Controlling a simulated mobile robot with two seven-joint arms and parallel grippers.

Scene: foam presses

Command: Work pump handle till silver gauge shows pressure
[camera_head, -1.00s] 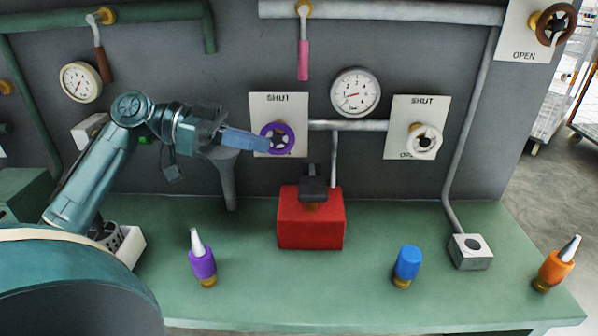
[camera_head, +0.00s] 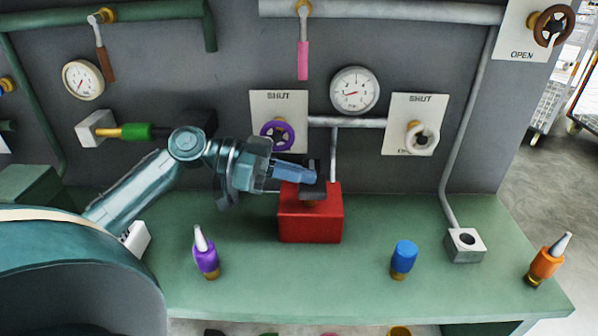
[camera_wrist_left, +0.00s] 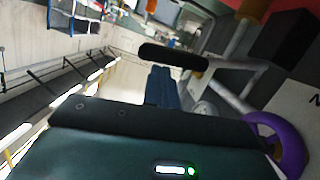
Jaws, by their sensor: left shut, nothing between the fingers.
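The pump is a red box (camera_head: 310,222) on the green bench, with a black handle (camera_head: 319,188) on top. My left gripper (camera_head: 312,177) is shut and empty, its blue fingers at the handle and hiding part of it. In the left wrist view the black handle bar (camera_wrist_left: 173,57) lies across the tips of the blue fingers (camera_wrist_left: 162,80); I cannot tell whether they touch. The silver-rimmed gauge (camera_head: 355,90) is on the wall above right, its red needle pointing left at the low side. My right gripper is not in view.
A purple handwheel (camera_head: 278,135) and a white handwheel (camera_head: 422,138) sit on plates showing SHUT. A cream-rimmed gauge (camera_head: 82,80) is at the left. A grey block (camera_head: 465,246) stands right.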

